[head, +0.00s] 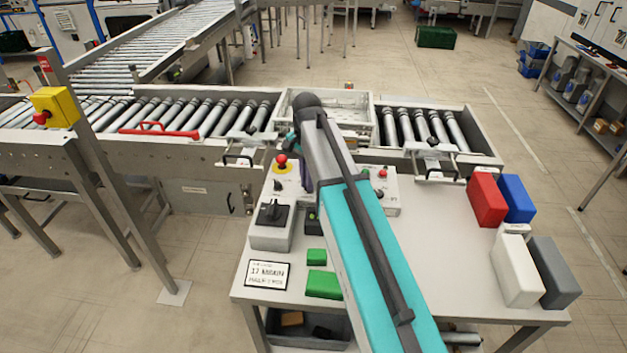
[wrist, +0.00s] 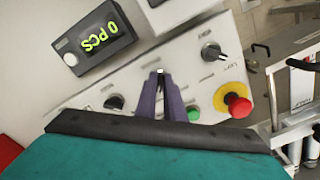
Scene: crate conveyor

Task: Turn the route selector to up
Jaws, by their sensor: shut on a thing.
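A sloped grey control panel (wrist: 85,98) fills the middle of the wrist view. My gripper (wrist: 160,76) points down at it, its two purple fingers shut on a small control at mid-panel. This appears to be the route selector; the fingers hide most of it, so its setting cannot be read. A black knob (wrist: 115,102) sits on one side, another black knob (wrist: 211,51) on the other. A green button (wrist: 193,114) and a red emergency stop (wrist: 238,106) on a yellow ring are near. In the head view my arm covers the panel's middle.
A grey box with a large black switch (head: 273,212) stands beside the panel. Roller conveyors (head: 214,118) run behind. Red (head: 487,200), blue (head: 515,198), white (head: 516,270) and grey (head: 554,272) blocks lie at the table's right.

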